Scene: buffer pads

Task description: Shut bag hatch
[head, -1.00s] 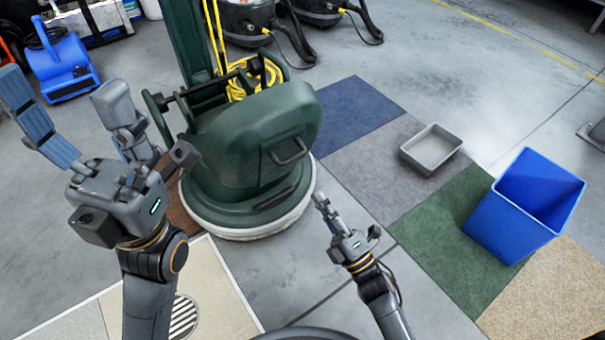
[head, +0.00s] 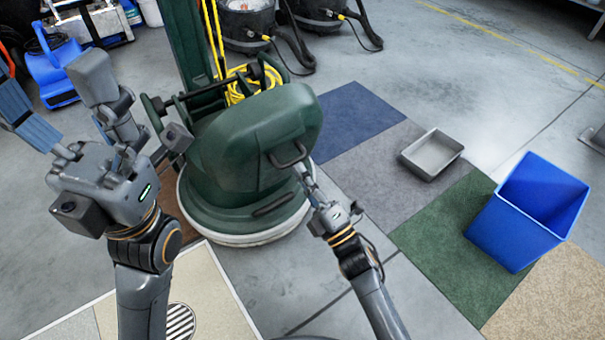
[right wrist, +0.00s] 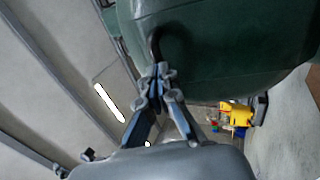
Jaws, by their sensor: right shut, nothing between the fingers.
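A dark green floor machine (head: 195,205) stands at the centre of the head view. Its rounded green hatch (head: 235,145) sits over the round base and carries a black loop handle (head: 288,157). My right gripper (head: 303,170) is shut and empty, with its fingertips right at the handle. In the right wrist view the fingertips (right wrist: 160,72) meet the lower end of the handle (right wrist: 154,42) under the hatch's green surface (right wrist: 215,45); I cannot tell whether they touch. My left gripper (head: 50,85) is open and empty, left of the machine.
A grey tray (head: 432,155) and a blue bin (head: 525,215) stand on carpet squares at the right. A yellow cord (head: 262,78) hangs behind the hatch. Black vacuums (head: 250,25) and a blue blower (head: 58,70) stand at the back.

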